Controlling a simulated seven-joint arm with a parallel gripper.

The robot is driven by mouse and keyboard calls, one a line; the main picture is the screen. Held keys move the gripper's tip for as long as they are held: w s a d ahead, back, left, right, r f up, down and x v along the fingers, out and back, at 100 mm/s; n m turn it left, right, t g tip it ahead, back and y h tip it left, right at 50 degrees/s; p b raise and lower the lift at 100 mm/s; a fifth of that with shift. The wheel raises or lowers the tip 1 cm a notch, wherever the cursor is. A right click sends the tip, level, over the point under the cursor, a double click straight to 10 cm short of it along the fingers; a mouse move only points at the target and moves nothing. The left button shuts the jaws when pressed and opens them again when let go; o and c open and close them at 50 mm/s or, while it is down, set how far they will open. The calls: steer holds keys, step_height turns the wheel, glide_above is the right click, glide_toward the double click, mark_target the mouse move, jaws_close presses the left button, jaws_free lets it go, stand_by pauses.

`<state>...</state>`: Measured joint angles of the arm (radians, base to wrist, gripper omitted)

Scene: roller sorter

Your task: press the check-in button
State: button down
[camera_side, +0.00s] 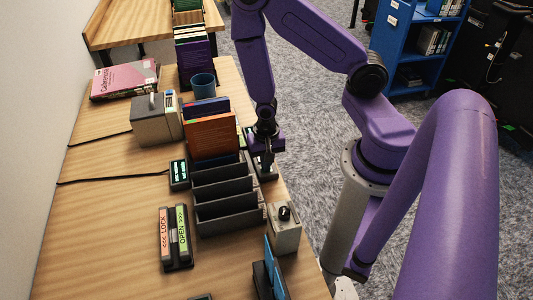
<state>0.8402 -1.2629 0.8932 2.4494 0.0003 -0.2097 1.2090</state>
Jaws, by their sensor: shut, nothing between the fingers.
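My gripper (267,162) is shut and empty, pointing down at the right edge of the desk, beside the black slotted rack. Just under its fingertips is a small dark unit with a pale top (268,175), mostly hidden by the fingers. I cannot tell whether the fingertips touch it, or read any label marking it as the check-in button. A small black display with lit green text (179,174) stands left of the rack.
The black slotted rack (228,212) holds upright books (212,137) at its far end. A LOCK/OPEN switch panel (174,238) lies to its left. A blue item in a black holder (270,275), a grey device (157,120) and a blue cup (203,85) stand around. The left desk is mostly clear.

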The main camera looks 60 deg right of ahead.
steer(key=shift+w+a+r, duration=0.15)
steer(key=shift+r, duration=0.05)
step_height(320, 180, up, 8)
steer(key=shift+s+f, duration=0.2)
stand_by(0.4)
steer(key=shift+r, duration=0.1)
stand_by(0.6)
steer(key=s+a+r+n, duration=0.3)
steer(key=s+r+n, duration=0.3)
steer(key=r+n, duration=0.2)
steer(key=s+a+r+n, duration=0.3)
steer(key=s+r+n, duration=0.3)
steer(key=r+n, duration=0.3)
steer(key=n, duration=0.4)
steer(key=shift+r+n, duration=0.2)
steer(key=shift+n, duration=0.1)
